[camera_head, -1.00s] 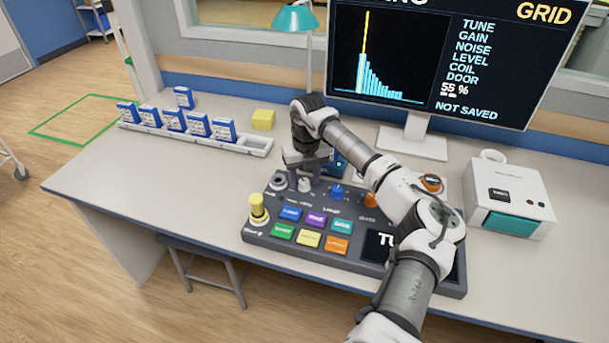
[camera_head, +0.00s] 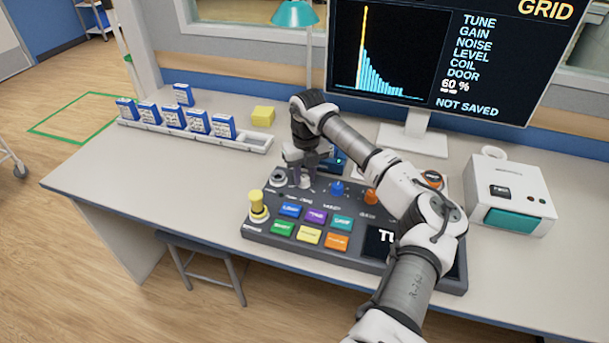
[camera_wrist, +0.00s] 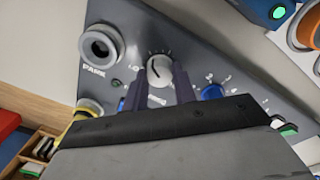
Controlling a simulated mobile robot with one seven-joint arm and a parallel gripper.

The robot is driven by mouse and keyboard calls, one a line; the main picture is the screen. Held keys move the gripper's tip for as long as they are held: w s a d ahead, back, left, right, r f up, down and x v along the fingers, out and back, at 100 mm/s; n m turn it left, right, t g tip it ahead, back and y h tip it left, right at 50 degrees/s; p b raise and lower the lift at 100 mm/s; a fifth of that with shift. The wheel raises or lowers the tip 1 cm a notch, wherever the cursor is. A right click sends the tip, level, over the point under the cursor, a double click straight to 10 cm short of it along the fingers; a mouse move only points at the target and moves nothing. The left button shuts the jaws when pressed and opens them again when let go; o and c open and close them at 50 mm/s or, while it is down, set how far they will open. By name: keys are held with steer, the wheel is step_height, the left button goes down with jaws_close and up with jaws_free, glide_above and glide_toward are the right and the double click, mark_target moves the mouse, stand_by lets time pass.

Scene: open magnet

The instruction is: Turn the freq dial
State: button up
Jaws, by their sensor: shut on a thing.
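The freq dial (camera_wrist: 160,71) is a light grey round knob with a dark pointer line, on the sloped dark console (camera_head: 262,236). It shows between my two fingertips in the wrist view; its printed label is partly covered and hard to read. My gripper (camera_wrist: 161,82) is shut on the dial, with one dark finger on each side. In the head view, my gripper (camera_head: 304,174) points down at the console's back left, and the dial (camera_head: 304,182) shows just under it. The monitor (camera_head: 395,60) shows a yellow peak, blue bars, "60 %" and "NOT SAVED".
A grey ring marked PARK (camera_wrist: 101,45) lies left of the dial, and a blue knob (camera_wrist: 213,92) lies right. A yellow plunger (camera_head: 257,205) and several coloured buttons stand in front. A white box (camera_head: 510,190) is at the right.

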mark_target(305, 176)
steer(key=shift+n+b, duration=1.2)
steer(key=shift+n, duration=1.1)
steer(key=o, duration=1)
step_height(305, 176, up, 14)
steer(key=b, duration=0.2)
steer(key=shift+w+d, duration=0.15)
steer(key=shift+w, duration=0.05)
steer(key=shift+f, duration=0.1)
